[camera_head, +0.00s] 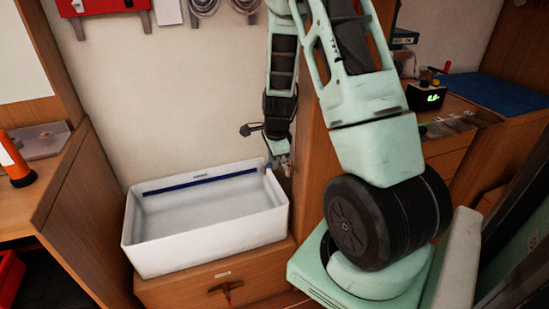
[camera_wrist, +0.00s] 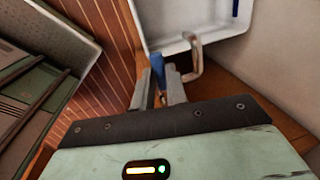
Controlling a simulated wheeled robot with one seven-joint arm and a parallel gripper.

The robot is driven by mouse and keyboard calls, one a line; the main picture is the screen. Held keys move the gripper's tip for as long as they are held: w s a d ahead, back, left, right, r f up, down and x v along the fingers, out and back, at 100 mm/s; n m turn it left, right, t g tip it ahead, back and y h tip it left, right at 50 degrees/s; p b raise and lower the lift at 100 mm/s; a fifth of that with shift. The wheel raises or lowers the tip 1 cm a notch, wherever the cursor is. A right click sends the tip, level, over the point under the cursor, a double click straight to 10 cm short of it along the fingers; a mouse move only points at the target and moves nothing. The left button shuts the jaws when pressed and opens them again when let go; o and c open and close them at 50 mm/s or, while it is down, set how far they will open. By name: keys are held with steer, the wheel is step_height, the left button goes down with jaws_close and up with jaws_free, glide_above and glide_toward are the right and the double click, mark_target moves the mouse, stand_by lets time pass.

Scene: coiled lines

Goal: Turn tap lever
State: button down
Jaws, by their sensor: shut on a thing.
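The tap stands at the right back corner of a white basin (camera_head: 205,240). In the wrist view its curved metal spout (camera_wrist: 194,58) reaches over the basin's rim, just right of my fingers. The blue tap lever (camera_wrist: 156,62) shows between and just beyond the fingertips. My gripper (camera_wrist: 158,82) is shut on the lever. In the head view my gripper (camera_head: 281,161) is small and points down at the basin's right back corner, where the grip is too small to make out. The fingers hide the lever's lower part and most of the tap body.
The basin sits on a wooden cabinet (camera_head: 215,285) against a pale wall. A wooden panel (camera_head: 312,150) stands close on the right of my gripper. A blue mat (camera_head: 500,93) and a device with a green display (camera_head: 427,97) lie on the right bench.

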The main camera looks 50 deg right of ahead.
steer(key=c, duration=1.4)
jaws_free()
step_height(320, 180, up, 17)
steer(key=s+a+p, duration=0.1)
steer(key=s+p, duration=0.2)
steer(key=p, duration=0.1)
steer(key=shift+a, duration=0.4)
steer(key=shift+w, duration=0.1)
